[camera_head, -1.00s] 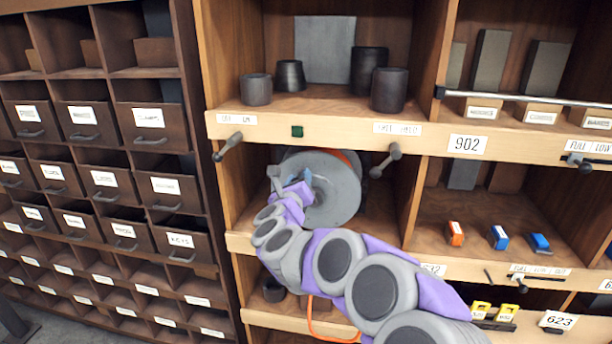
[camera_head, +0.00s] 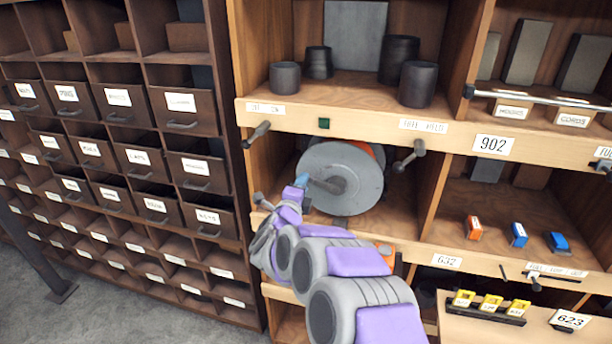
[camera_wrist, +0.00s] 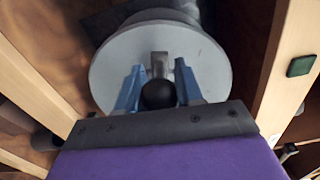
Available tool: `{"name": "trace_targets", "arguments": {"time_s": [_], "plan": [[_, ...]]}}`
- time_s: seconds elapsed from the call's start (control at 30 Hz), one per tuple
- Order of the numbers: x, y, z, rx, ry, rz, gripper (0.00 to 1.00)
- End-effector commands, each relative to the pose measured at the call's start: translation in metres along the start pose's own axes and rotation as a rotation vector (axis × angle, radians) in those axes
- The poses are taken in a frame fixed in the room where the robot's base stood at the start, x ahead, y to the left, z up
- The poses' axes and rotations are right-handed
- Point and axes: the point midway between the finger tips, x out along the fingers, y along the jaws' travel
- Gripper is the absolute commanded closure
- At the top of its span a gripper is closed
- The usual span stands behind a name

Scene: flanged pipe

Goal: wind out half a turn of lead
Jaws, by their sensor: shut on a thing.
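A reel with a large grey disc (camera_head: 355,195) sits in the middle cubby of the shelf. A bit of orange (camera_head: 378,152) shows behind its rim. A short grey crank arm (camera_head: 325,185) runs left from the hub. My gripper (camera_head: 302,180) is at the left part of the disc, its blue fingers by the crank's end. In the wrist view, the two blue fingers are shut on a round black knob (camera_wrist: 158,95) in front of the grey disc (camera_wrist: 115,70). My forearm hides the area below the reel.
Lever handles stick out left (camera_head: 257,132) and right (camera_head: 410,155) above the cubby. A green square (camera_head: 324,123) is on the shelf edge. Dark cups (camera_head: 418,84) stand above. Wooden side walls (camera_head: 432,190) flank the reel closely. Yellow tags (camera_head: 491,302) sit lower right.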

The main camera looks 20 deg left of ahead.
Motion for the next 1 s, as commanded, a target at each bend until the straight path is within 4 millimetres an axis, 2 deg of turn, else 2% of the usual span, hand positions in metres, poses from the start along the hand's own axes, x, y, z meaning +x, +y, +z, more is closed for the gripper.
{"name": "trace_targets", "arguments": {"time_s": [0.4,1.0], "plan": [[-0.001,0.037,0.002,-0.400,-0.005,0.001,1.00],[-0.001,0.079,-0.016,-0.878,-0.009,0.000,1.00]]}}
